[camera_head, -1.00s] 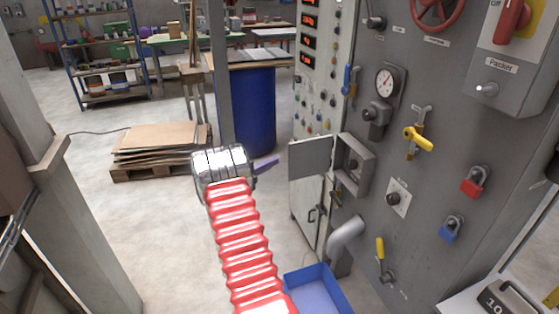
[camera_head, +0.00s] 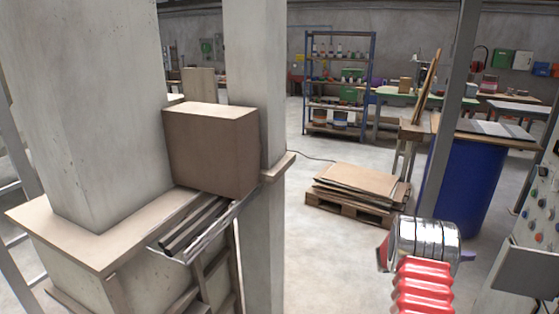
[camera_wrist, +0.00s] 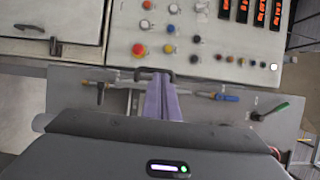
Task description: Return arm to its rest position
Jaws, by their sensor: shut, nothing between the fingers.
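My arm, with a red ribbed sleeve and a shiny metal wrist, shows at the lower right of the head view. In the wrist view my gripper (camera_wrist: 161,80) has its two purple fingers together, with nothing between them. The fingers point toward a grey control panel (camera_wrist: 205,60) with coloured buttons and orange displays. They overlap a dark handle in the picture, and I cannot tell whether they touch it. In the head view only a bit of purple finger shows beside the wrist; the rest is hidden.
A cardboard box (camera_head: 212,150) stands on a ledge by concrete pillars at the left. A pallet (camera_head: 350,207) with flat cardboard lies on the floor. A blue drum (camera_head: 466,190) stands behind my wrist. Shelves (camera_head: 338,85) stand at the back. Open floor lies left of my arm.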

